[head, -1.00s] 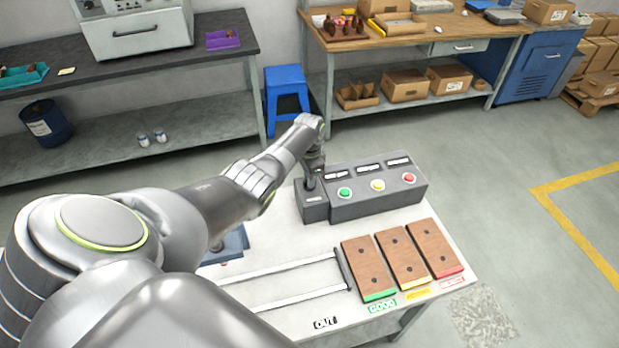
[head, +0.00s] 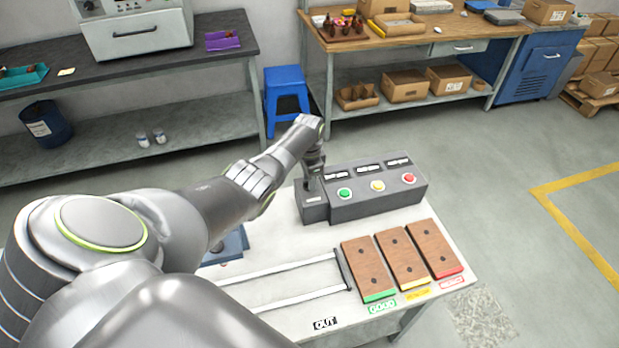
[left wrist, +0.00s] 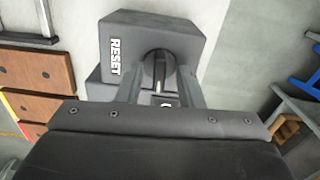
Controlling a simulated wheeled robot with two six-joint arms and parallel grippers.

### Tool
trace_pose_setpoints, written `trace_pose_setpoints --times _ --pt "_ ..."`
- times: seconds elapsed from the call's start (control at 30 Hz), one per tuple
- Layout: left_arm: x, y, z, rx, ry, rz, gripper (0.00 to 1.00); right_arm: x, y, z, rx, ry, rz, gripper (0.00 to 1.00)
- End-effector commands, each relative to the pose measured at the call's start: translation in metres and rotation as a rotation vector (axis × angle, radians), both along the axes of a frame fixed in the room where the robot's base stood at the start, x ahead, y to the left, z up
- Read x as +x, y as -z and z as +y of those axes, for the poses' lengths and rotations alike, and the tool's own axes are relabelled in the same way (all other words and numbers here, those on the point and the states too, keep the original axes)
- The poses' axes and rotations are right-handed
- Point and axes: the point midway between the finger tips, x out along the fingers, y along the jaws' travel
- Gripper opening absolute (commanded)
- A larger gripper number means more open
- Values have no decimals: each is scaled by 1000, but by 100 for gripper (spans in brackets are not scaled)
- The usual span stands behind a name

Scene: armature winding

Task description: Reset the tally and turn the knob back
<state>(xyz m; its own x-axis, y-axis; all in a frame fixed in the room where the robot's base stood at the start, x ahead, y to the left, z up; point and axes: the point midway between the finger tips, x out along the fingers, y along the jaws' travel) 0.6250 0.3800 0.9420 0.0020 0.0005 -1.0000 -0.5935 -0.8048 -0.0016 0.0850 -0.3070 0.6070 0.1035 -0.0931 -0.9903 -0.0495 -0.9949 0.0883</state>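The dark control box (head: 378,205) stands at the back of the white table, with green (head: 344,193), yellow (head: 377,186) and red (head: 409,178) buttons below three small displays too small to read. A lower block (head: 313,214) joins its left end. In the left wrist view, this block carries a white RESET label (left wrist: 115,57) and a round black knob (left wrist: 157,68) with a raised grip. My left gripper (head: 312,180) points down over the block. Its two fingers (left wrist: 158,88) stand apart on either side of the knob; contact is unclear. My right gripper is out of view.
Three brown wooden plates (head: 403,258) with green, yellow and red ends lie at the table's right front. White rails (head: 285,285) and a blue fixture (head: 228,245) lie left of them. A blue stool (head: 286,90) stands behind the table.

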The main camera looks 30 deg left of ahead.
Motion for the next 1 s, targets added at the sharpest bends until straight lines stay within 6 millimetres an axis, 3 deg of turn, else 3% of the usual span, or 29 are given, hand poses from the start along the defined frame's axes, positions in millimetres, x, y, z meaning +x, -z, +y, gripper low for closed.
trace_pose_setpoints --times 0.17,0.37,0.67,1.0 --pt "0 -1 0 0 -1 1 34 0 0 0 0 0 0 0" --pt "0 -17 1 1 0 -1 34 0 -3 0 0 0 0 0" --pt "1 -66 1 1 0 -4 34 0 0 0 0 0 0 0" --pt "1 -139 0 1 1 -5 34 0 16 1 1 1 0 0"
